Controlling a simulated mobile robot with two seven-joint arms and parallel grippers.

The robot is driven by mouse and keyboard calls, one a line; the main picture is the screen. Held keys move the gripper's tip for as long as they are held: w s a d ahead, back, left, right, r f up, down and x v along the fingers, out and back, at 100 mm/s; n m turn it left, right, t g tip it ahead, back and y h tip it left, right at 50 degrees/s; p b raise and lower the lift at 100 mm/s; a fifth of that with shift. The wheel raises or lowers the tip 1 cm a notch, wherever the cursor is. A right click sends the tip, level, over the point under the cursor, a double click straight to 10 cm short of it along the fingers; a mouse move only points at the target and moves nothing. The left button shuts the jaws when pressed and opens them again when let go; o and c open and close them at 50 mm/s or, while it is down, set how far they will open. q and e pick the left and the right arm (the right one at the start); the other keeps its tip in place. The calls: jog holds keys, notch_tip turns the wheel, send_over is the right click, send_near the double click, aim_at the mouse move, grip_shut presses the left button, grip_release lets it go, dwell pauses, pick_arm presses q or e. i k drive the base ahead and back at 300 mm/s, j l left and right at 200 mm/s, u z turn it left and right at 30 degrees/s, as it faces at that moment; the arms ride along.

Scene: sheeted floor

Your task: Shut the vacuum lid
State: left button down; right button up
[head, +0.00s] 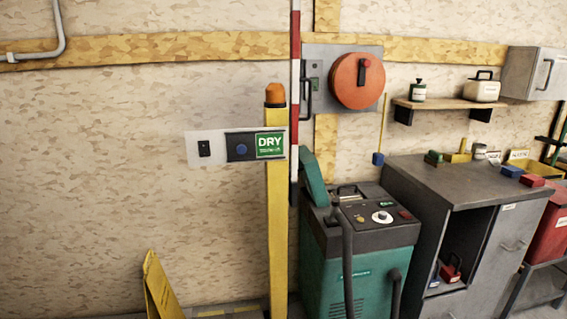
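A green machine with a dark grey top (340,270), which looks like the vacuum, stands on the floor right of centre, against the wall. Its green lid (315,178) stands raised and tilted at the left rear of the top. The top carries a dial (382,217), small buttons and a dark handle. A dark hose (346,262) runs down the front. Neither of my grippers shows in the head view.
A grey cabinet (440,185) stands close on the right. A yellow board (160,287) leans at lower left.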

aim_at(308, 165)
jog(key=i, duration=0.5)
jog(key=i+j+z, duration=0.1)
jog(key=i, duration=0.4)
